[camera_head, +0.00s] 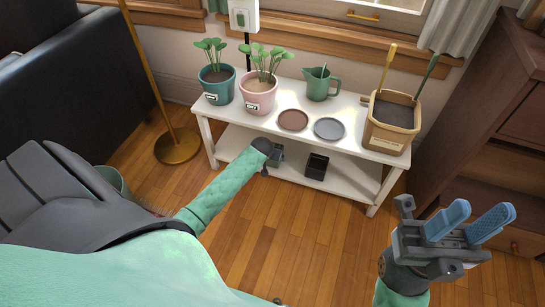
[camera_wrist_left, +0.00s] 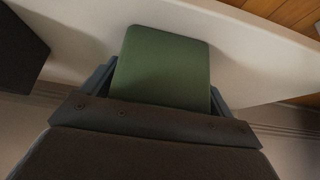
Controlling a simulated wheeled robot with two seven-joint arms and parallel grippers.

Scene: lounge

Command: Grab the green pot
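A small green square pot (camera_head: 277,154) stands on the lower shelf of the white table, partly hidden by my left gripper (camera_head: 271,153). In the left wrist view the green pot (camera_wrist_left: 162,68) lies between the two fingers of my left gripper (camera_wrist_left: 162,80). The fingers run close along both its sides; whether they press on it I cannot tell. My right gripper (camera_head: 470,222) has its blue fingers apart, empty, over the floor at the right. A larger round green pot (camera_head: 216,86) with a seedling stands on the table top at the left.
A black square pot (camera_head: 316,166) stands right of the green one on the shelf. The white table top (camera_head: 235,120) carries a pink pot (camera_head: 259,97), a green jug (camera_head: 319,84), two saucers and a wooden box (camera_head: 392,121). A brass lamp base (camera_head: 177,146) is at the left.

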